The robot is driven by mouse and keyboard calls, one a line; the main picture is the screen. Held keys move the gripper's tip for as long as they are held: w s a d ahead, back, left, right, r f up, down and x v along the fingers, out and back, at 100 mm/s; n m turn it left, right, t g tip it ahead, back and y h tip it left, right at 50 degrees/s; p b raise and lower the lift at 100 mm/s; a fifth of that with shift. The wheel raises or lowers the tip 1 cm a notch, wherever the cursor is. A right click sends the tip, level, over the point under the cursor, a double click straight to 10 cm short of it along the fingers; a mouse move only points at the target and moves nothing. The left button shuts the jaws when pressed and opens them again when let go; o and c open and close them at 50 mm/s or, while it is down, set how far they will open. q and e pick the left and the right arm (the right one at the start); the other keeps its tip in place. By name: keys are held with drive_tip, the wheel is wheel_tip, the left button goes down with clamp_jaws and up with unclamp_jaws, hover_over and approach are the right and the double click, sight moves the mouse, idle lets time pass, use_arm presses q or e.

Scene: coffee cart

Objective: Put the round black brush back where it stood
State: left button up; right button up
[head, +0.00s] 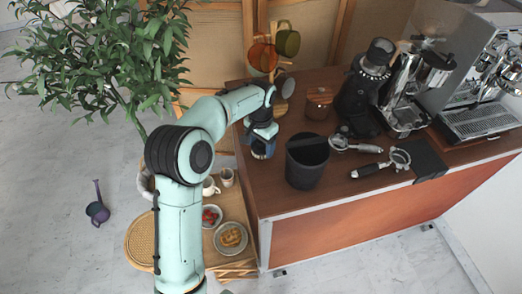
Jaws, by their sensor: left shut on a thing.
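My left arm reaches in from the lower left. My left gripper (262,150) points down over the left end of the wooden cart top (345,190), just left of a black bin. It is shut on a small dark thing, taken to be the round black brush; the gripper hides most of it, so its shape is unclear. I cannot tell whether it touches the cart top. My right gripper is not in view.
The black bin (307,162) stands close right of the gripper. Portafilters (368,146), a grinder (362,95) and an espresso machine (485,85) are further right. Hanging mugs (286,40) and a brown jar (319,102) stand behind. A side table (238,205) with plates is below left.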

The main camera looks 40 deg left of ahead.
sight(261, 146)
use_arm(q)
drive_tip(key=shift+f, duration=1.35)
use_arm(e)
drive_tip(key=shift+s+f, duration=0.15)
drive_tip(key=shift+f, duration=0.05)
use_arm(q)
drive_tip(key=shift+f, duration=0.15)
drive_tip(key=o, duration=1)
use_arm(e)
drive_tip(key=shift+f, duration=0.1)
use_arm(q)
wheel_tip(261, 146, up, 12)
drive_tip(key=shift+f+p, duration=0.25)
drive_tip(key=shift+p, duration=0.55)
drive_tip(key=shift+r, duration=0.45)
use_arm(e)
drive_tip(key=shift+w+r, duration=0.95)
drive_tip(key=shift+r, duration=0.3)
